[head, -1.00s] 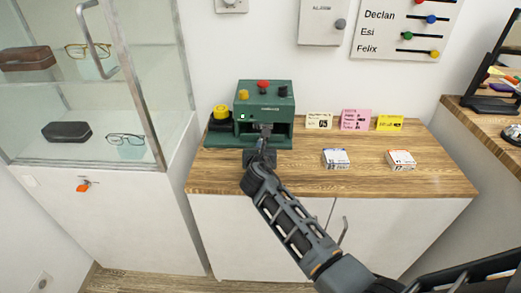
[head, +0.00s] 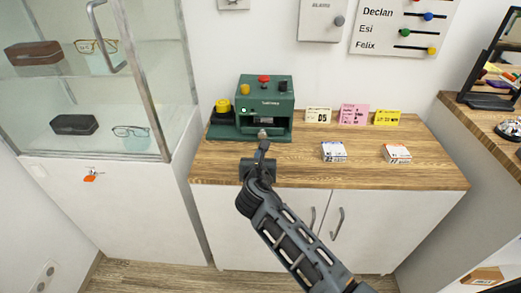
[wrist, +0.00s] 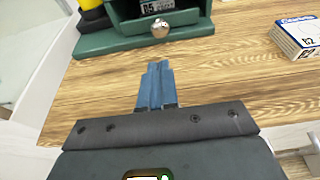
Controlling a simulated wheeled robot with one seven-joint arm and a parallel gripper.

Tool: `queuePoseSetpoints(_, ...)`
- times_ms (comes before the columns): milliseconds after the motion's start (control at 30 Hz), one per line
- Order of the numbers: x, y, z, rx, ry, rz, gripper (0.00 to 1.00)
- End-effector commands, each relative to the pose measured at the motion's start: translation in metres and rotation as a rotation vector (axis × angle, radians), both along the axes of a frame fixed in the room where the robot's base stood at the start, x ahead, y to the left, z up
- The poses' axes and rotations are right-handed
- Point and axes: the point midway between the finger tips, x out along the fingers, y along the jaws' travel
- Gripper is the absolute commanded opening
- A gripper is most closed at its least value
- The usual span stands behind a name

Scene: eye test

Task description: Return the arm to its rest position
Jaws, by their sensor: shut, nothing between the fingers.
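My gripper (head: 263,145) is shut and empty, with its two blue fingers together in the wrist view (wrist: 155,85). It is in front of the green machine (head: 265,92), over the front part of the wooden counter top. In the wrist view, a clear gap of wood shows between the fingertips and the machine's base (wrist: 125,45). A silver knob (wrist: 160,28) and a label reading D5 show at the machine's front. My arm reaches in from the lower right in the head view.
A yellow-topped button (head: 223,106) is left of the machine. Three cards, including a pink one (head: 354,114), stand at the back. Two small boxes (head: 334,152) (head: 397,153) lie on the counter's right. A glass cabinet (head: 160,90) stands left. The floor (head: 150,275) in front looks clear.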

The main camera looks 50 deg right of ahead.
Motion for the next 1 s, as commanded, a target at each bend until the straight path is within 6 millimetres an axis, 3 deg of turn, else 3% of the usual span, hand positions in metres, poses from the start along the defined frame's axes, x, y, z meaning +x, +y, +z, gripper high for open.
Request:
queuePoseSetpoints(200,-0.017,0.023,0.009,0.001,-0.001,0.003,0.0)
queuePoseSetpoints(667,-0.027,0.034,0.006,0.028,-0.016,0.007,0.0)
queuePoseSetpoints(833,-0.06,0.07,-0.022,0.233,-0.149,0.042,0.0)
queuePoseSetpoints(1000,-0.116,0.122,-0.046,0.586,-0.357,0.05,0.0)
